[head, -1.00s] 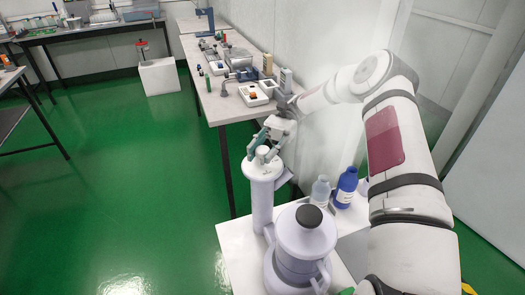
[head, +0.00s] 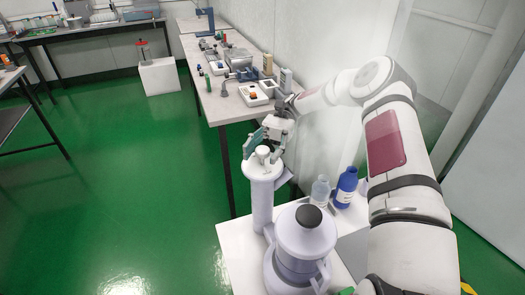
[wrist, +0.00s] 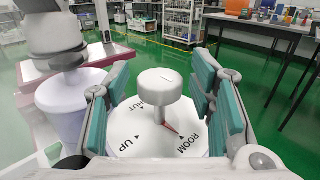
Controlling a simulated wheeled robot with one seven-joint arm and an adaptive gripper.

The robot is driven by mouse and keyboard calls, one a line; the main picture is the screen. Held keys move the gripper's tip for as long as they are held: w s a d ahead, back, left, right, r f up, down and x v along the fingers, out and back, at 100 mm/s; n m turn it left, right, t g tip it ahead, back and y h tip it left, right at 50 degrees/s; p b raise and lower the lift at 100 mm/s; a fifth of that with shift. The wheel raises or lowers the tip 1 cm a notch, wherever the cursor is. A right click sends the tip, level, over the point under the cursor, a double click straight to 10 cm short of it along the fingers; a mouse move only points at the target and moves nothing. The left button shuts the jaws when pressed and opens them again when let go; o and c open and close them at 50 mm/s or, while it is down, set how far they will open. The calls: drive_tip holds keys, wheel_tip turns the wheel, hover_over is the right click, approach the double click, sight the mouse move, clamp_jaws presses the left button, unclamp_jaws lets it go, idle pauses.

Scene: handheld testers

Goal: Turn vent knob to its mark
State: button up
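The vent knob (wrist: 160,92) is a pale mushroom-shaped knob on a round white dial (wrist: 150,142). Dark lettering on the dial reads UP, ROOM and a partly hidden word ending in UT. A red pointer (wrist: 171,128) at the knob's base points toward ROOM. In the head view the knob (head: 263,152) tops a white column (head: 262,205). My gripper (wrist: 158,100) is open, with one teal-padded finger on each side of the knob and visible gaps between. In the head view my gripper (head: 265,143) is at the column's top.
A large lidded white vessel (head: 300,240) stands in front of the column on a white stand (head: 236,243). A clear bottle (head: 320,190) and a blue bottle (head: 346,187) stand to its right. A bench (head: 225,108) with small devices runs behind. Green floor is free at left.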

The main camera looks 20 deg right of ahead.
sight(262, 149)
wheel_tip(262, 149, up, 10)
idle(0.6)
drive_tip(key=s+a+r+n+t+h, duration=0.1)
drive_tip(key=s+a+t+h, duration=0.1)
drive_tip(key=s+a+h, duration=0.3)
drive_tip(key=s+a+r+n+t+h, duration=0.1)
drive_tip(key=s+a+r+t+h, duration=0.15)
drive_tip(key=s, duration=0.35)
drive_tip(key=s+d+n+t+h, duration=0.3)
drive_tip(key=s+d+t, duration=0.15)
drive_tip(key=s, duration=0.55)
drive_tip(key=s+d+n+t+h, duration=0.25)
drive_tip(key=s+n+t, duration=0.2)
drive_tip(key=s, duration=0.65)
wheel_tip(262, 149, up, 17)
drive_tip(key=t+p, duration=0.3)
drive_tip(key=p, duration=1.3)
drive_tip(key=shift+d+m+t, duration=0.35)
drive_tip(key=shift+d, duration=0.05)
drive_tip(key=shift+r, duration=0.1)
